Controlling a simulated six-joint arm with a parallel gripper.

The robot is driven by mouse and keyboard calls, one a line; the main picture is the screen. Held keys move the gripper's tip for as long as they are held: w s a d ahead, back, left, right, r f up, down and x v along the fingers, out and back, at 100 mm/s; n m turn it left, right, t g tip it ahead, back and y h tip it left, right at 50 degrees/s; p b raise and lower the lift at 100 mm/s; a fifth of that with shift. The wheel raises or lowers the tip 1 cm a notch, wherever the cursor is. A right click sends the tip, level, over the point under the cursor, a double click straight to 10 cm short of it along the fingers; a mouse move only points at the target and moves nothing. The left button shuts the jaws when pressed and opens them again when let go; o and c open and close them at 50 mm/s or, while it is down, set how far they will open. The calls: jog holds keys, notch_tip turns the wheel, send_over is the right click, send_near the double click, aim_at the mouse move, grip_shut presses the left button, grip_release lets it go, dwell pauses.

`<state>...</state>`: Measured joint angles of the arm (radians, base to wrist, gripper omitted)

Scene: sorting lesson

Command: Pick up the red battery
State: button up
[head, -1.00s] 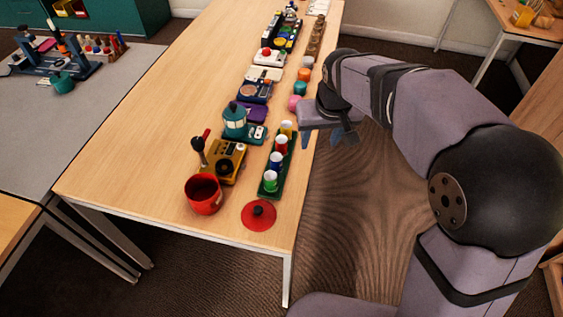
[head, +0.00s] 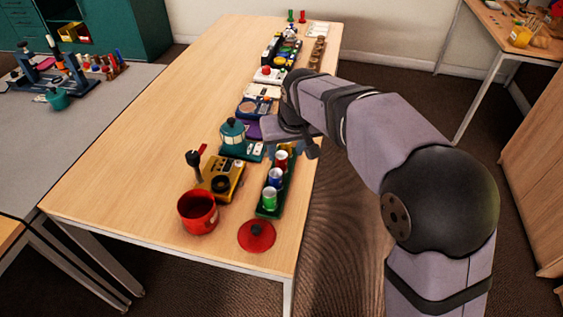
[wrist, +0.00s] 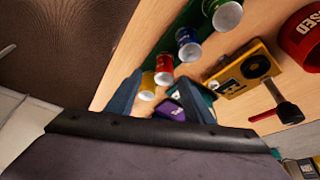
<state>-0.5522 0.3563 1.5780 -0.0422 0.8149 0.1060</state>
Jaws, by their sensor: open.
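The red battery (head: 282,161) stands in a dark green tray (head: 262,211), a white-topped cylinder in a row with others. It also shows in the wrist view (wrist: 163,70). The blue battery (head: 276,177) and green battery (head: 269,199) stand nearer the front of the table. The yellow battery (wrist: 147,87) is beside the red one at the row's far end; my gripper largely covers it in the head view. My gripper (wrist: 160,78) is open and empty, its blue fingers pointing towards the yellow and red batteries. I cannot tell its exact height above them.
A teal lantern (head: 233,132), a yellow device (head: 222,181) with a dark-handled lever, and a red pot (head: 198,212) stand left of the tray. A red lid (head: 257,236) lies in front. More items line the table behind. The table's left side is clear.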

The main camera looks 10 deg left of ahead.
aim_at(282, 156)
jog(key=x, duration=0.3)
jog(key=shift+s+a+f, duration=0.15)
jog(key=shift+a+f, duration=0.25)
jog(key=shift+w+a+f, duration=0.1)
jog(key=shift+w+f, duration=0.15)
jog(key=shift+f, duration=0.4)
grip_shut()
